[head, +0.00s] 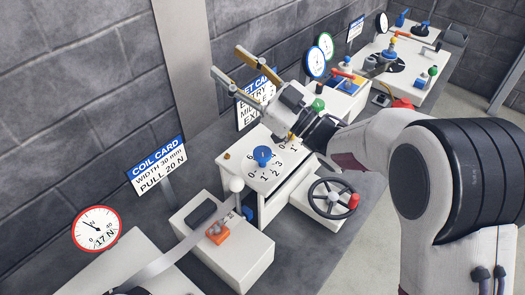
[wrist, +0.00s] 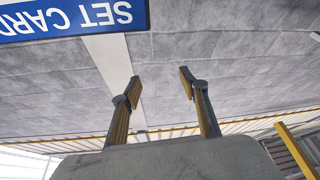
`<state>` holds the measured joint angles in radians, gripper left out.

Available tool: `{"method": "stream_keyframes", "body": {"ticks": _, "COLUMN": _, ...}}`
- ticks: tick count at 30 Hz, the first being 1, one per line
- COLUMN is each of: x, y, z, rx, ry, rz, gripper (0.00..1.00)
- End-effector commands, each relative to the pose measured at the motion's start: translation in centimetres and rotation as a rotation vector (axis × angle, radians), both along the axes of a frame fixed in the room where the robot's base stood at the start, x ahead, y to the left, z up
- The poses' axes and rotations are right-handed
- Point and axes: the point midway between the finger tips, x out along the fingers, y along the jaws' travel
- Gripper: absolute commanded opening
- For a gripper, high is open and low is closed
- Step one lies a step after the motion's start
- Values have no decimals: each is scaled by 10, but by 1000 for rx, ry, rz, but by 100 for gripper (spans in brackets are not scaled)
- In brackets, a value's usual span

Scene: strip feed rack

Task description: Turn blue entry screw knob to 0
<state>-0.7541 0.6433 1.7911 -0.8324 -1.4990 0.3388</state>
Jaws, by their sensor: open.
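The blue entry screw knob (head: 262,155) sits on the white top of a cabinet (head: 243,172) in the head view. In the wrist view my gripper (wrist: 158,78) shows two spread fingers with yellow pads against the grey wall, and the knob is not in that view.
The set card (head: 254,100) stands behind my gripper, and its blue heading shows in the wrist view (wrist: 70,18). A green knob (head: 318,104) is close to my wrist. A handwheel (head: 333,198) and a white-balled lever (head: 237,185) flank the cabinet. The coil card (head: 158,165) stands at left.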

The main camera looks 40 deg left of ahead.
Motion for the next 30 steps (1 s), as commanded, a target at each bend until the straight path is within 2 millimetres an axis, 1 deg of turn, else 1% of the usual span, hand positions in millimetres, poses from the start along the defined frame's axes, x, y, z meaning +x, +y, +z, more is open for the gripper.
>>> {"method": "stream_keyframes", "body": {"ticks": 1, "x": 3, "y": -3, "z": -5, "rx": -6, "ry": -7, "rz": 28, "gripper": 44}}
{"method": "stream_keyframes", "body": {"ticks": 8, "x": 4, "y": -19, "z": -28, "rx": -56, "ry": -37, "rz": 183, "gripper": 44}}
{"method": "stream_keyframes", "body": {"ticks": 17, "x": 9, "y": -51, "z": -68, "rx": -156, "ry": -57, "rz": 369, "gripper": 44}}
{"method": "stream_keyframes", "body": {"ticks": 23, "x": 13, "y": -79, "z": -98, "rx": -240, "ry": -58, "rz": 483, "gripper": 44}}
{"method": "stream_keyframes", "body": {"ticks": 30, "x": 21, "y": -119, "z": -135, "rx": -358, "ry": -45, "rz": 607, "gripper": 44}}
